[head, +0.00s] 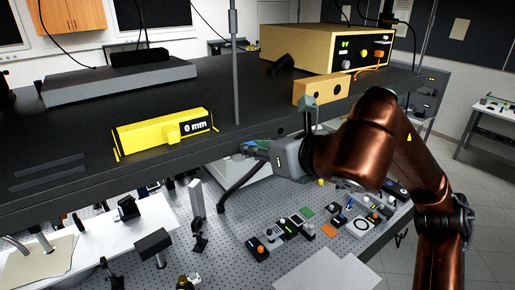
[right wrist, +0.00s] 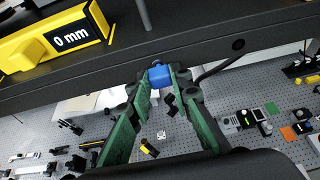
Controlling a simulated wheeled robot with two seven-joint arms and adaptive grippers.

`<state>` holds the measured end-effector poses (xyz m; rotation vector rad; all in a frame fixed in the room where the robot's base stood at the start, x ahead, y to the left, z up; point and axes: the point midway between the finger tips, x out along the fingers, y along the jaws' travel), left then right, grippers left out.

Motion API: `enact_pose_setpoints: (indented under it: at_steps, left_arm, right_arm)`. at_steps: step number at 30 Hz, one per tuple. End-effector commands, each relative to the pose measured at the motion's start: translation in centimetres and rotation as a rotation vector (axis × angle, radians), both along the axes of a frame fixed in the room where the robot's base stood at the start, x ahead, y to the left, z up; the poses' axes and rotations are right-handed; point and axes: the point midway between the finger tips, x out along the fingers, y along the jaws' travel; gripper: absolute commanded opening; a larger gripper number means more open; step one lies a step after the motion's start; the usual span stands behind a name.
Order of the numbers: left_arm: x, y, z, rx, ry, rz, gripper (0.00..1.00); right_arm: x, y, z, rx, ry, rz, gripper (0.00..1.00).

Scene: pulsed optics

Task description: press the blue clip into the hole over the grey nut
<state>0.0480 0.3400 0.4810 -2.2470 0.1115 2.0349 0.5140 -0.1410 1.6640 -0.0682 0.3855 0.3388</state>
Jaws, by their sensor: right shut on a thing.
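The blue clip (right wrist: 159,76) is between the fingertips of my right gripper (right wrist: 160,82) in the right wrist view, close to the front edge of the black shelf (right wrist: 200,58). Whether it touches the edge I cannot tell. The gripper's green-padded fingers are shut on it. A dark round spot (right wrist: 238,44) shows on the shelf's front face. I cannot make out the grey nut or tell which hole lies over it. My left gripper is not in view.
A yellow block reading "0 mm" (head: 165,132) lies on the shelf, left of a thin upright post (head: 235,65). A black cable (head: 240,182) hangs below. The perforated table (head: 225,240) beneath holds several optics parts.

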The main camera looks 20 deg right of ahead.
Motion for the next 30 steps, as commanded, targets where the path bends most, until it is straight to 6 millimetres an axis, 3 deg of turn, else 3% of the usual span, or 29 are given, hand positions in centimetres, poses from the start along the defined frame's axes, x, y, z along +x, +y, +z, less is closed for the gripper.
enact_pose_setpoints:
  at_steps: [29,30]
  left_arm:
    - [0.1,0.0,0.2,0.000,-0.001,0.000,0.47]
    - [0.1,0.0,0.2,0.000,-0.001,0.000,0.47]
  right_arm:
    - [1.4,0.5,0.0,0.001,-0.001,-0.001,0.00]
    - [1.5,0.5,0.0,0.001,-0.001,-0.001,0.20]
